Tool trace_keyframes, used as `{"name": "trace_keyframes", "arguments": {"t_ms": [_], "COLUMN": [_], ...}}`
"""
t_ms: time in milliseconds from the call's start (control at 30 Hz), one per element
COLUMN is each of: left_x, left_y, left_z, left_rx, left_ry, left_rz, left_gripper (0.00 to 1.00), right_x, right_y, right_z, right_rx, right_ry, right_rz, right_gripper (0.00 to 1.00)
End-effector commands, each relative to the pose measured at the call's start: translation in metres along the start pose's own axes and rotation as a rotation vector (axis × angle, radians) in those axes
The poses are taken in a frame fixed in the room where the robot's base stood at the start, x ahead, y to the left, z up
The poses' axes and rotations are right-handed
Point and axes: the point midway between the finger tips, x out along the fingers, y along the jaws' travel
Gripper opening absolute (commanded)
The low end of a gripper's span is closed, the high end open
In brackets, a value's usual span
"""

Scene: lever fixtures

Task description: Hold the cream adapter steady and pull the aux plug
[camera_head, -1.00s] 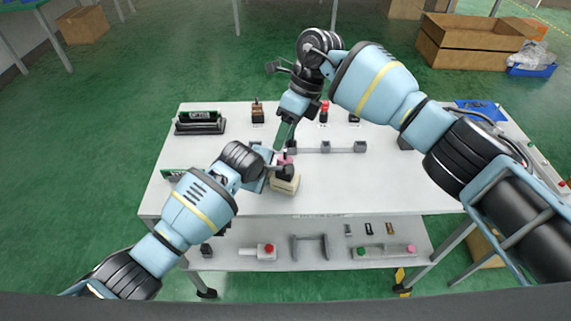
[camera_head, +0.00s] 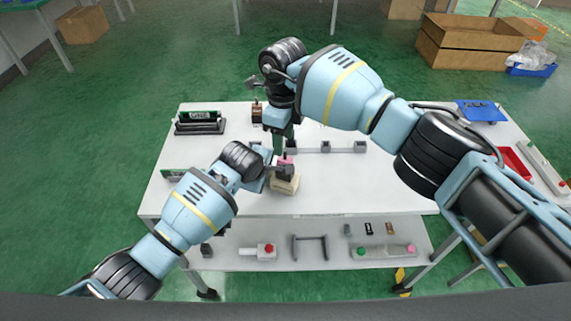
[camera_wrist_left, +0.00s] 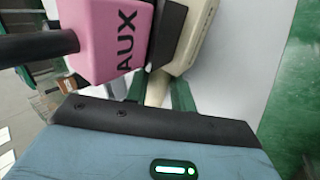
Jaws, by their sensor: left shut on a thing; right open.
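The cream adapter (camera_head: 287,185) sits on the table's front left part. In the left wrist view the cream adapter (camera_wrist_left: 193,38) is beside a black part and the pink aux plug (camera_wrist_left: 105,40), marked AUX, with a black rod sticking out to the left. The plug (camera_head: 285,160) also shows small in the head view. My left gripper (camera_head: 268,175) is shut on the adapter; its green fingers (camera_wrist_left: 160,92) close on a cream part. My right gripper (camera_head: 281,145) is open, pointing down just above and behind the plug. Its fingertips are partly hidden, and I cannot tell whether they touch it.
A grey lever fixture (camera_head: 326,147) stands right of the plug. A black and green fixture (camera_head: 200,122) is at the back left. A red tray (camera_head: 515,162) and a blue tray (camera_head: 481,111) are at the right. The front right of the tabletop is clear. A lower shelf holds parts.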

Motion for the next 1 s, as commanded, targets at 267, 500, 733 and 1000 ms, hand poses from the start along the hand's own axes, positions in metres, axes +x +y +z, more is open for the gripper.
{"name": "trace_keyframes", "arguments": {"t_ms": [267, 500, 733, 1000], "left_x": [0.0, 0.0, 0.0, 0.0], "left_y": [0.0, 0.0, 0.0, 0.0], "left_z": [0.0, 0.0, 0.0, 0.0], "left_rx": [0.0, 0.0, 0.0, 0.0], "left_ry": [0.0, 0.0, 0.0, 0.0], "left_rz": [0.001, 0.001, 0.001, 0.001], "left_gripper": [0.0, 0.0, 0.0, 0.0], "right_x": [0.037, 0.064, 0.078, 0.08], "right_y": [0.001, 0.001, 0.0, 0.0], "right_z": [0.0, 0.0, 0.0, 0.0], "right_rx": [0.0, 0.001, -0.001, -0.001], "right_ry": [0.001, 0.0, -0.001, -0.001], "right_rz": [0.002, 0.001, 0.0, -0.001], "right_gripper": [0.47, 0.47, 0.47, 0.47]}}
